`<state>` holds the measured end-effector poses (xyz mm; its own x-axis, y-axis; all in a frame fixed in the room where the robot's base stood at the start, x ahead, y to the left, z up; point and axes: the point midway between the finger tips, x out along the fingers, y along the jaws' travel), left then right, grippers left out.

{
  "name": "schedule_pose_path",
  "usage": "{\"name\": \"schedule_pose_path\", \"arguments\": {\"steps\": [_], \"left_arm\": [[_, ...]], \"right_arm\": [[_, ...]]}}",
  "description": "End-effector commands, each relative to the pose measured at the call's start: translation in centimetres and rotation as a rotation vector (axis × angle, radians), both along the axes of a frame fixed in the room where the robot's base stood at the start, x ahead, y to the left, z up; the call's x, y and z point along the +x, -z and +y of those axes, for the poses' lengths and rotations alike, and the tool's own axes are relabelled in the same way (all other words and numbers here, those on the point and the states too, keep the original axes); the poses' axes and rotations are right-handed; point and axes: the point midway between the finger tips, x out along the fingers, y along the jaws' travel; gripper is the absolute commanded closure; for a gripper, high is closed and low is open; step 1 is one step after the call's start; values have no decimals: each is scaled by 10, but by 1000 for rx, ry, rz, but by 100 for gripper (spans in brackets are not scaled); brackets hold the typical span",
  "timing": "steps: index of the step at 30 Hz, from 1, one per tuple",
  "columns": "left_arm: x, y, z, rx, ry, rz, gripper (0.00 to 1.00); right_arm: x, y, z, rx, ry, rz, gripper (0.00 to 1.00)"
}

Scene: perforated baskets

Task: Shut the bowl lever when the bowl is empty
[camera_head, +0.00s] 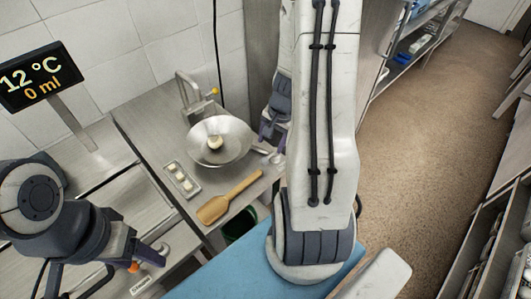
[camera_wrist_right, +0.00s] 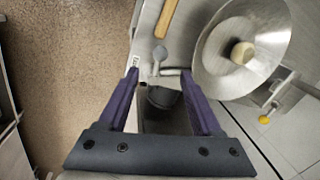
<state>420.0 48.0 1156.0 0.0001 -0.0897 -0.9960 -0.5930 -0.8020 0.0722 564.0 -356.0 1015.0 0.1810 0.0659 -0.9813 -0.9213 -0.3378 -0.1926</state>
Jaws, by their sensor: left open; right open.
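A wide metal bowl (camera_head: 237,146) stands on the steel counter. It also shows in the right wrist view (camera_wrist_right: 215,60). A pale round piece (camera_head: 215,142) sits at its middle; I see no liquid around it. A small lever with a grey round knob (camera_wrist_right: 160,53) is beside the bowl, at the counter's edge. My right gripper (camera_wrist_right: 160,76) is open, with the lever in view between and just beyond its fingertips; I cannot tell whether they touch it. My left gripper (camera_head: 128,268) is open at the lower left, away from the bowl.
A tap with a yellow tip (camera_head: 190,92) stands behind the bowl. A small tray (camera_head: 192,190) of pale pieces and a wooden paddle (camera_head: 228,197) lie in front. A display (camera_head: 40,77) reads 12 °C and 0 ml. A green-rimmed bin (camera_head: 240,225) is below the counter.

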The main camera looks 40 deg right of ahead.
Motion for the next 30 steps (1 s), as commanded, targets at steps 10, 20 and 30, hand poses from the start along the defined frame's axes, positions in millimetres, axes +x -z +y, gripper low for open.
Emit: {"name": "schedule_pose_path", "arguments": {"steps": [10,20,30], "left_arm": [[0,34,0,0,2,0,38],[0,46,0,0,2,0,38],[0,45,0,0,2,0,38]], "right_arm": [[12,69,6,1,-6,2,34],[17,92,8,1,-5,1,34],[17,91,7,-1,-6,1,72]]}}
